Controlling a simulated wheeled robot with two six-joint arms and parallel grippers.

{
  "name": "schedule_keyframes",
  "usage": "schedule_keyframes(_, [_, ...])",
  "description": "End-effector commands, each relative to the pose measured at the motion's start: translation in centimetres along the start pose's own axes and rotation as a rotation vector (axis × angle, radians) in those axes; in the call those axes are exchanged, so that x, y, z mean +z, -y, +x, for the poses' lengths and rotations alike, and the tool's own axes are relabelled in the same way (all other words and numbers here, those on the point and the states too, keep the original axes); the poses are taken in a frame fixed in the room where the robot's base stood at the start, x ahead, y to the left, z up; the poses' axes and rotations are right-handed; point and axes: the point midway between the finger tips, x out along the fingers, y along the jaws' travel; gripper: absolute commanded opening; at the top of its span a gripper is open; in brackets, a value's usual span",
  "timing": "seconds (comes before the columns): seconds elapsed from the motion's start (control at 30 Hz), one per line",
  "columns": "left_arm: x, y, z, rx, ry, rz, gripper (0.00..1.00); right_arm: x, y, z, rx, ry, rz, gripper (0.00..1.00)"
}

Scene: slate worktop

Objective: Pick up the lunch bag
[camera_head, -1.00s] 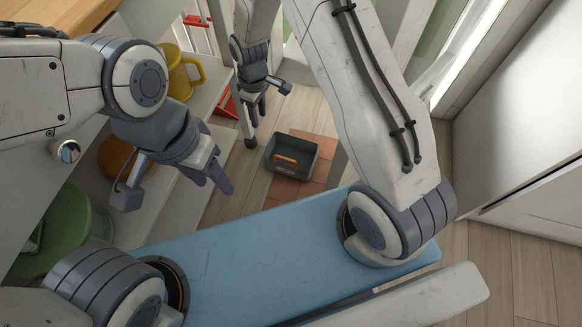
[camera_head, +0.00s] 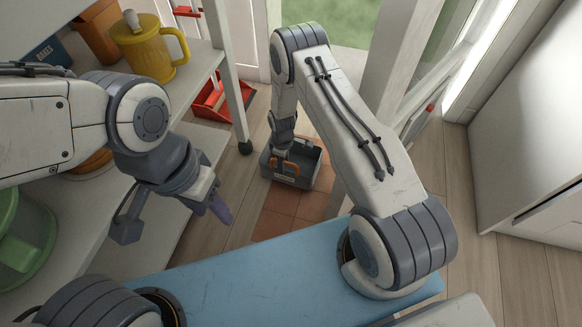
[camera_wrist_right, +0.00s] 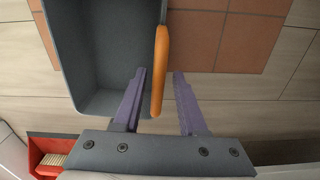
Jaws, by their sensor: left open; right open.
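The lunch bag (camera_head: 307,160) looks like a dark grey open-topped box with an orange handle and stands on the floor tiles. In the right wrist view the bag (camera_wrist_right: 103,45) is at upper left, and its orange handle (camera_wrist_right: 159,70) lies between the two purple fingers. My right gripper (camera_head: 283,162) is down at the bag, open, one finger on each side of the handle; contact cannot be made out. In the wrist view it shows as open jaws (camera_wrist_right: 160,73). My left gripper (camera_head: 221,212) is open and apart from the bag, in front of the shelves.
Shelves at left hold a yellow jug (camera_head: 150,48), an orange pot (camera_head: 97,30) and a green container (camera_head: 22,245). A red dustpan (camera_head: 208,98) lies near the shelf leg. A white cabinet (camera_head: 530,130) stands at right. Some wooden floor is clear around the bag.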

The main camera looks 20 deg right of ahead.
Motion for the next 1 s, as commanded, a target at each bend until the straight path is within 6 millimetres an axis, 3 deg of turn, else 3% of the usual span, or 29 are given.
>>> schedule_keyframes(0.43, [0.2,0.3,4.2,0.000,0.000,0.000,0.50,0.1,-0.2,5.1,0.000,0.000,0.001,0.41])
schedule_keyframes(0.7, [0.2,0.3,4.2,0.000,0.000,0.000,0.50,0.1,-0.2,5.2,0.001,-0.001,0.001,0.41])
schedule_keyframes(0.73, [0.2,0.3,4.2,0.000,0.000,0.000,0.50,0.1,-0.2,5.2,0.001,-0.001,0.001,0.37])
schedule_keyframes(0.83, [0.2,0.3,4.2,0.000,0.000,0.000,0.50,0.1,-0.2,5.2,0.001,0.000,0.001,0.00])
schedule_keyframes(1.0, [0.2,0.3,4.2,0.000,0.000,0.000,0.50,0.1,-0.2,5.2,0.000,0.000,0.001,0.00])
